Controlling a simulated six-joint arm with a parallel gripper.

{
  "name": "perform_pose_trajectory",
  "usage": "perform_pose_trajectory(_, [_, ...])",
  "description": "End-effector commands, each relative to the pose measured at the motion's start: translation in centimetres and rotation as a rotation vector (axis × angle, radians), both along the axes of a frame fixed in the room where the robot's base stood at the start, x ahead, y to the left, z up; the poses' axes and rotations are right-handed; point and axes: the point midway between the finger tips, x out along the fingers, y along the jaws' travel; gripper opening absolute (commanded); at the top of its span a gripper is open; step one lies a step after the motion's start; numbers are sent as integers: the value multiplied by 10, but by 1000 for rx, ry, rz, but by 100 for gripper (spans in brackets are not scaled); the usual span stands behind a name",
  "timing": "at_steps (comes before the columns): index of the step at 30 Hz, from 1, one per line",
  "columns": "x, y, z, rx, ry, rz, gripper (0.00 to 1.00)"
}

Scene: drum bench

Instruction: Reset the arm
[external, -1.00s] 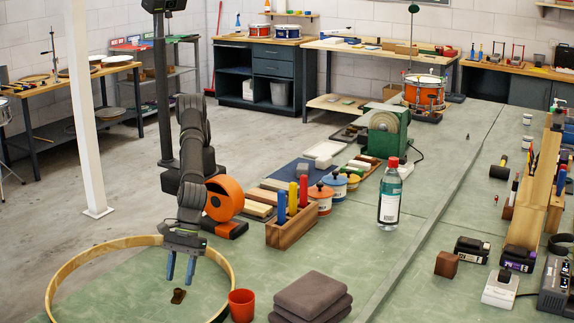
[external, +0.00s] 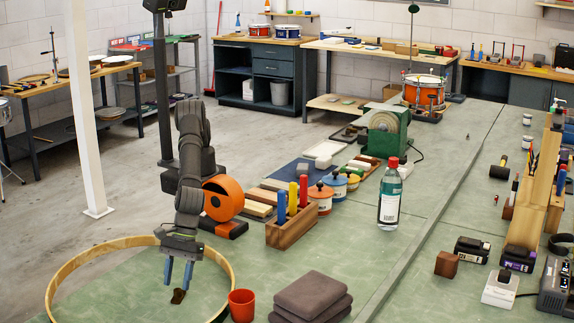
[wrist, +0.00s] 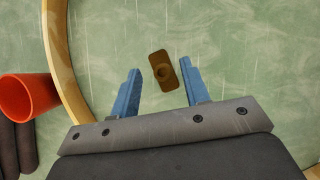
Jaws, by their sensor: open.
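My gripper (external: 178,273) points down inside the wooden hoop (external: 64,275) on the green bench top. Its two blue fingers are apart with nothing between them. A small dark brown piece (external: 178,296) lies on the bench inside the hoop, just below the fingertips.
A red cup (external: 241,305) stands close to the hoop's right side. Folded dark cloths (external: 311,296) lie right of it. A wooden box with coloured handles (external: 289,231), a clear bottle (external: 389,195) and an orange wheel-shaped tool (external: 222,198) stand behind.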

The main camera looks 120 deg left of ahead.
Motion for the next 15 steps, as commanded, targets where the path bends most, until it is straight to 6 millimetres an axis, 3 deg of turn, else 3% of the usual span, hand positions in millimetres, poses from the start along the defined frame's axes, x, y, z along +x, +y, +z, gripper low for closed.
perform_pose_trajectory(5, [-1, 1, -22, 2, 2, 0, 42])
perform_pose_trajectory(15, [-6, 28, 29, -1, -1, 0, 42])
